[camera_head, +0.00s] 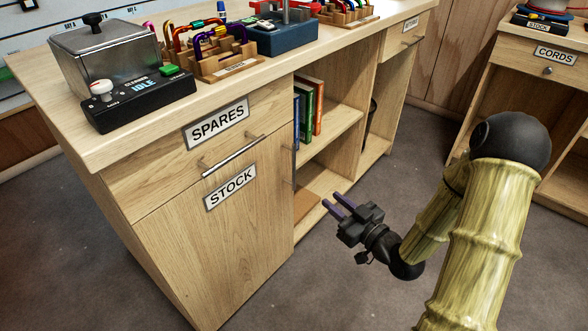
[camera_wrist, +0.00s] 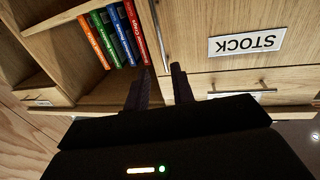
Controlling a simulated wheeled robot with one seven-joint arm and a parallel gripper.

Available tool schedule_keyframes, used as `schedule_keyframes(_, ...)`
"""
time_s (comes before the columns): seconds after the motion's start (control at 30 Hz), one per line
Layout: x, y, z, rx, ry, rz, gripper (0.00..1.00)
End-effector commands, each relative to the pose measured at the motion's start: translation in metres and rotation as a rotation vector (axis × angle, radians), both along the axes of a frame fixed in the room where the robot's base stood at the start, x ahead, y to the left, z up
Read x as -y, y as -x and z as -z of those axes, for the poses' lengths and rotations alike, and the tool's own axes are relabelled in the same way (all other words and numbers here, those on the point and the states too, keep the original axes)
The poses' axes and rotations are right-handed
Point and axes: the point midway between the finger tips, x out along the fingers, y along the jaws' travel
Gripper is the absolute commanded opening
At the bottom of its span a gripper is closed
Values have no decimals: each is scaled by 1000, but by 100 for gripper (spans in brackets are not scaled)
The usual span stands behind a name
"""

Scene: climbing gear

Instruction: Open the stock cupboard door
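The stock cupboard door (camera_head: 235,245) is a light wood panel with a STOCK label (camera_head: 230,187), under the SPARES drawer, and looks shut. A thin upright bar handle (camera_head: 294,168) runs along its right edge. My gripper (camera_head: 332,200) is to the right of the door, in front of the open shelves, with its two dark fingers apart and empty. In the wrist view, turned upside down, the label (camera_wrist: 245,43) is at upper right. The upright handle (camera_wrist: 159,35) ends in the picture between my fingertips (camera_wrist: 163,68). I cannot tell the depth gap.
The SPARES drawer (camera_head: 150,185) with its horizontal bar handle (camera_head: 235,156) is above the door. Several books (camera_head: 308,110) stand on the open shelf beside it. A metal tank (camera_head: 105,62) and carabiner racks (camera_head: 215,60) stand on the counter. The floor (camera_head: 300,290) before the door is clear.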

Motion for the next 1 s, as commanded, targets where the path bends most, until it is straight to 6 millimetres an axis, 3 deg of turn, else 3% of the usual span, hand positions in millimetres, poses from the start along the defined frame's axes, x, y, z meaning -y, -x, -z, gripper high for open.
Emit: schedule_keyframes(1.0,-107,-122,1,2,-1,-2,24)
